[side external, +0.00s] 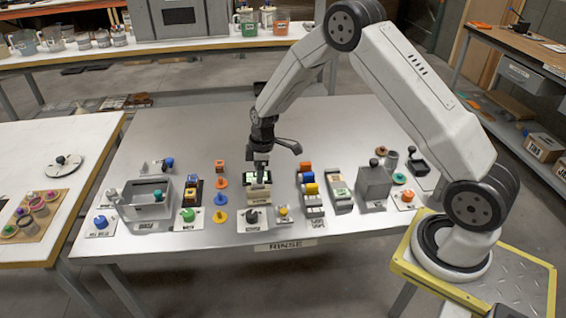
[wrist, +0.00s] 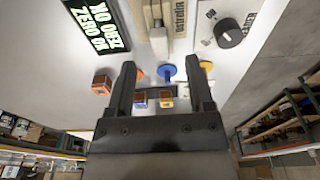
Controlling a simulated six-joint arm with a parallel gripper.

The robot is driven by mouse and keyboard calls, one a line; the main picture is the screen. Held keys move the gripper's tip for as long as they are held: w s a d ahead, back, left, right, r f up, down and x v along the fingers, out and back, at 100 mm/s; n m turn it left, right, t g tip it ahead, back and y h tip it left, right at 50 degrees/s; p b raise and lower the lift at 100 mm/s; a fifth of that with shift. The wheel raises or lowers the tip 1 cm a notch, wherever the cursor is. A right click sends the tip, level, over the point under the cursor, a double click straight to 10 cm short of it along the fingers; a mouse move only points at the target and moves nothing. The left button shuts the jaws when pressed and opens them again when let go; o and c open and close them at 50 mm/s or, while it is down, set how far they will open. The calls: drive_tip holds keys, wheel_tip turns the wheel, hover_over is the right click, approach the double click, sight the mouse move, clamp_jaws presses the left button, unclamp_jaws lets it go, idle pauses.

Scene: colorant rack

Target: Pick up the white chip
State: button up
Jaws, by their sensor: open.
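My gripper (side external: 260,172) points down over a cream-coloured device (side external: 258,195) near the middle of the metal table. In the wrist view its two dark fingers (wrist: 160,75) are apart, with nothing held between them. A small pale, rounded piece (wrist: 158,42) shows just beyond the fingertips, at the end of a cream rail (wrist: 178,22); it may be the white chip, but I cannot tell for sure. In the side view my gripper covers that spot, and I cannot make out a white chip there.
A lit display (wrist: 97,25) and a black knob (wrist: 230,33) are close by. Coloured blocks (side external: 308,178) and a grey box (side external: 374,182) stand to the right.

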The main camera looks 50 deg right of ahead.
sight(258, 189)
drive_tip(key=shift+w+a+f, duration=0.1)
drive_tip(key=shift+f, duration=0.8)
drive_tip(key=shift+w+a+f, duration=0.1)
drive_tip(key=shift+f, duration=0.8)
clamp_jaws()
